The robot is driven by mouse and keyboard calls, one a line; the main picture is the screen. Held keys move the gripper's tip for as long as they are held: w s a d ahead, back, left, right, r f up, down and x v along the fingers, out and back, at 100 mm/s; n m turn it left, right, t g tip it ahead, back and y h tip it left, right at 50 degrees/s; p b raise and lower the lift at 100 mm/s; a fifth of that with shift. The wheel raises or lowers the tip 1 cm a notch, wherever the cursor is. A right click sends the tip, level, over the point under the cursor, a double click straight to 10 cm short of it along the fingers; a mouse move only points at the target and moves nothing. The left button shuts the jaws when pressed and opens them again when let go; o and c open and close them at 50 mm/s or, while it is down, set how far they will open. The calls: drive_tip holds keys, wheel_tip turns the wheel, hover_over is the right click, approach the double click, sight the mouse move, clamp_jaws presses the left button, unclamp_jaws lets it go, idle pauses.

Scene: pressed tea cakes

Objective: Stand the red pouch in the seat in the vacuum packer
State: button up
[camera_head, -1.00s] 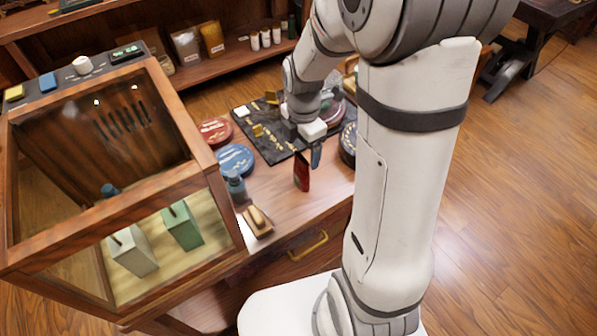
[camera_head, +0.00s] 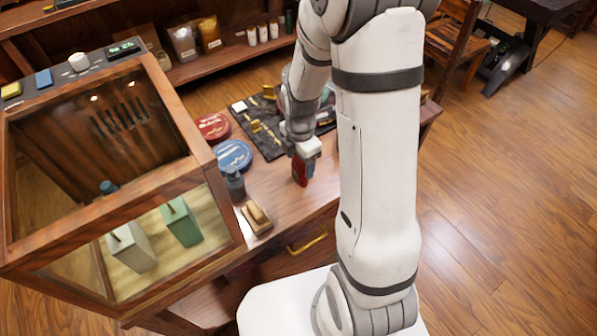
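The red pouch (camera_head: 299,172) stands upright on the wooden table, right of the small dark bottle. My gripper (camera_head: 304,165) is directly over it, pointing down, with its fingers at the pouch's upper part. Whether they are closed on it is too small to tell. The vacuum packer (camera_head: 190,137) is the wood-framed glass box at the left. Inside it a green pouch (camera_head: 182,224) and a pale grey pouch (camera_head: 133,250) stand on a light base. I cannot clearly make out an empty seat.
A dark bottle (camera_head: 235,186) and a wooden brush-like block (camera_head: 256,218) stand between packer and pouch. Blue (camera_head: 233,155) and red (camera_head: 213,126) round tins and a black mat (camera_head: 262,136) lie behind. The packer's wooden frame rises high beside them.

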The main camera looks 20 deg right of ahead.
drive_tip(key=c, duration=1.1)
